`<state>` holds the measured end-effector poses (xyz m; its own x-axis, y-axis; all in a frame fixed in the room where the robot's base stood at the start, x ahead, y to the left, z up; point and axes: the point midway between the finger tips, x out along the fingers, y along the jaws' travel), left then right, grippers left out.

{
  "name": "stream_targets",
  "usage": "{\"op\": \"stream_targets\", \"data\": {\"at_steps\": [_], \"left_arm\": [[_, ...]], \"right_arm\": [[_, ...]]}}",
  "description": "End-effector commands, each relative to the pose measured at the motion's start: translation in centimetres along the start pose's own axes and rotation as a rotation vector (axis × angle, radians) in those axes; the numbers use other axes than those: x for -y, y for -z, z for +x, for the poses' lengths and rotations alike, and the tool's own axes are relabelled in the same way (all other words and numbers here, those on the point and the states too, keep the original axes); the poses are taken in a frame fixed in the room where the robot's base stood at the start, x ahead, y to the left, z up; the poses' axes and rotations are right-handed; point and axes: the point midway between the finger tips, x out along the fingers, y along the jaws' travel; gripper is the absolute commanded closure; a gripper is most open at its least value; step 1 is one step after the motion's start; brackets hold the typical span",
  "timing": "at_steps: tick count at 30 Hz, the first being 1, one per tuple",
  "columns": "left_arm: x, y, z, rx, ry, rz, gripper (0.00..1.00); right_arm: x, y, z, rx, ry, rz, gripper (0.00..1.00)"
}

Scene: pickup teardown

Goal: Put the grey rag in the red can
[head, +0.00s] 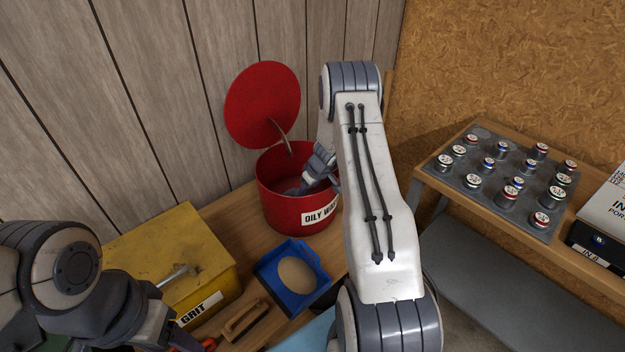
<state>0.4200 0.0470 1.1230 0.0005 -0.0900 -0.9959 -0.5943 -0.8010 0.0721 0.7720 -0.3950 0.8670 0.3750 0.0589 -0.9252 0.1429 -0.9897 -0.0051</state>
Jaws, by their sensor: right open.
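The red can (283,212), labelled "OILY W...", stands on the wooden bench with its round red lid (262,100) raised open. My right gripper (308,183) reaches down into the can's mouth from the right, and its jaws are open. A grey patch, which looks like the grey rag (292,191), shows low inside the can beside the fingers. The can's wall and my gripper hide most of it, and I cannot tell whether they touch. My left arm is at the lower left; its fingertips are out of view.
A blue tray (296,277) and a wooden-handled brush (245,318) lie in front. On the right, a grey rack (470,195) holds several small capped pots. A plank wall is close behind.

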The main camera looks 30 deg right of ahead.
Motion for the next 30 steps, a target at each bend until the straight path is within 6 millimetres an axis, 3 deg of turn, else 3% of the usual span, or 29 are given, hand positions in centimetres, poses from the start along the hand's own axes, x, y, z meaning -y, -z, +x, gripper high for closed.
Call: {"op": "stream_targets", "data": {"at_steps": [12,23,26,29,30], "left_arm": [[0.1,-0.1,1.1,0.001,0.0,0.0,0.41],[0.1,-0.1,1.2,0.001,0.0,0.0,0.41],[0.1,-0.1,1.2,0.001,0.0,0.0,0.41],[0.1,-0.1,1.2,0.001,0.0,0.0,0.41],[0.1,-0.1,1.2,0.001,0.0,0.0,0.41]], "right_arm": [[0.0,0.0,-8.6,-0.002,-0.001,-0.001,0.46],[0.4,0.0,-10.7,0.002,0.004,-0.003,0.46],[3.0,1.2,-11.5,0.003,0.028,-0.027,0.46],[9.4,3.0,-13.5,0.019,0.086,-0.08,0.46],[12.8,3.5,-14.8,0.032,0.116,-0.107,0.46]]}}
